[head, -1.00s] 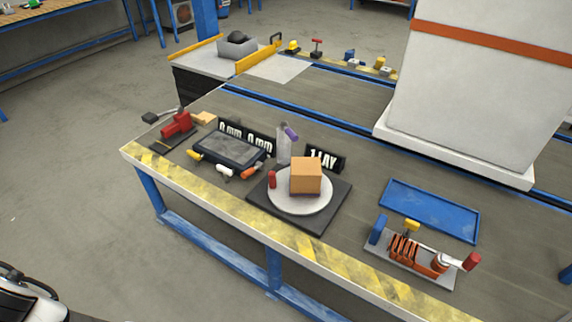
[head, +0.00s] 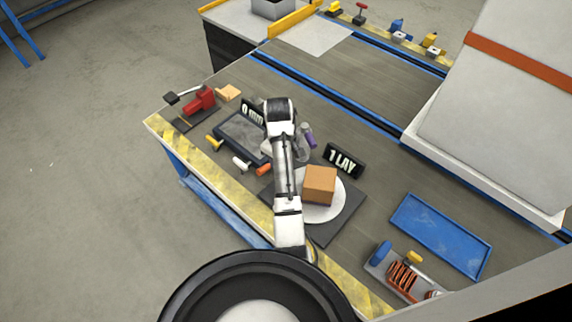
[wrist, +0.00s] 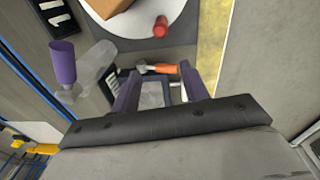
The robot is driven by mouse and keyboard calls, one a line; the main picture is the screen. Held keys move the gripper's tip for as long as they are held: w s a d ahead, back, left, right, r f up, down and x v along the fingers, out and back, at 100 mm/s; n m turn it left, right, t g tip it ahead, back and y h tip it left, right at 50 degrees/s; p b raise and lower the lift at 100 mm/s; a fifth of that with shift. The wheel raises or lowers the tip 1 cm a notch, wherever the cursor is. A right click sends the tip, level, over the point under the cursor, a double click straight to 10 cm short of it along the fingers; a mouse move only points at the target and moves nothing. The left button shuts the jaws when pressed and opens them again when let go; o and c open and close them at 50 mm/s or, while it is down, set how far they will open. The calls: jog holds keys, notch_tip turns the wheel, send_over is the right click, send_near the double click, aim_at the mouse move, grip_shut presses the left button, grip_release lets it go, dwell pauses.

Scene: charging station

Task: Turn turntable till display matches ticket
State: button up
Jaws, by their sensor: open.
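The turntable is a pale round disc (head: 342,214) on a dark square base (head: 327,236). A brown box (head: 320,186) stands on it; the box also shows at the top of the wrist view (wrist: 108,6). A red peg (wrist: 160,27) stands near the disc's rim in the wrist view; my arm hides it in the head view. My gripper (wrist: 160,70) is open and empty, apart from the disc and peg. An orange-handled tool (wrist: 163,69) shows beyond the fingertips. In the head view the fingers are hidden.
A dark-framed panel (head: 237,131) lies left of my arm, with small coloured-handled tools before it. A blue tray (head: 441,236) and a clamp fixture (head: 402,275) are at right.

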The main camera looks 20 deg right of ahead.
jog(key=shift+s+d+f+g, duration=0.5)
jog(key=shift+s+d, duration=0.25)
jog(key=shift+s, duration=0.05)
notch_tip(320, 180, down, 6)
jog(key=b, duration=0.6)
notch_tip(320, 180, down, 7)
jog(key=shift+f+p, duration=0.2)
jog(key=shift+p, duration=0.2)
jog(key=shift+c, duration=0.2)
grip_shut()
